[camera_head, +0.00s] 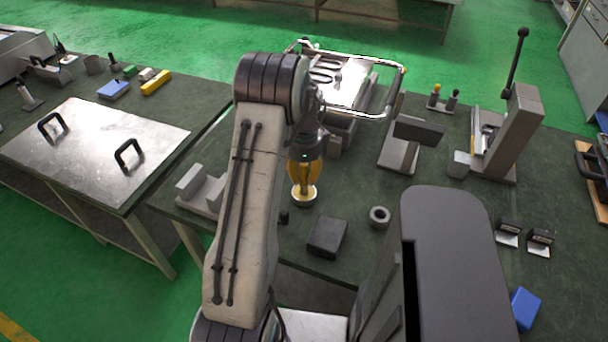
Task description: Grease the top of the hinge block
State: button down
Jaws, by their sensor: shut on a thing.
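My gripper (304,182), with yellow fingers, points down over the near part of the dark green workbench. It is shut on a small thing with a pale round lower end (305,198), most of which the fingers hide. I cannot tell if this thing touches the bench. No hinge block can be named with certainty. A plain dark grey block (327,236) lies just right of and nearer than the gripper. A light grey piece with two raised blocks (204,189) stands left of the gripper, partly behind my arm.
A grey ring (379,217) and a small black cylinder (284,217) lie near the gripper. A tall stand with a lever (513,135) and an angled grey fixture (404,145) stand right. A chrome-railed tray (345,85) is behind. A metal-topped table (95,150) stands left.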

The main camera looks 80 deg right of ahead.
dwell(0.4)
jog(key=shift+r+p, duration=2.4)
jog(key=shift+r, duration=1.1)
jog(key=shift+s, duration=0.1)
